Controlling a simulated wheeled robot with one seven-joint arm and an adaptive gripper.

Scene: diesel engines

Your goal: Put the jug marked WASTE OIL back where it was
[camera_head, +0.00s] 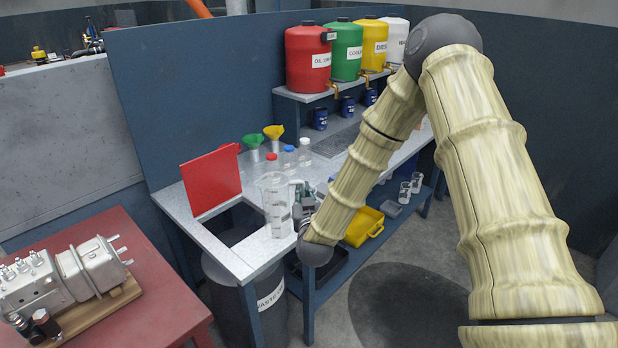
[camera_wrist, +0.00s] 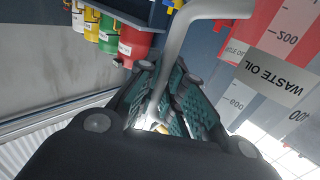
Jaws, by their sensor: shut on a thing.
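The clear jug marked WASTE OIL (camera_head: 275,208) is upright at the near part of the grey bench, beside the square opening. I cannot tell whether its base touches the bench. In the wrist view the jug's wall (camera_wrist: 285,100) fills the right side, with its WASTE OIL label and scale marks upside down. My gripper (camera_head: 303,200) is at the jug's right side. In the wrist view my gripper (camera_wrist: 163,98) is shut on the jug's grey handle (camera_wrist: 175,55). The fingers hide part of the handle.
A red panel (camera_head: 211,182) stands raised behind the opening. A grey drum (camera_head: 225,290) stands below it. Funnels and bottles (camera_head: 304,152) stand farther back. Coloured tanks (camera_head: 308,60) sit on a shelf. A red table (camera_head: 150,300) with engine parts is left.

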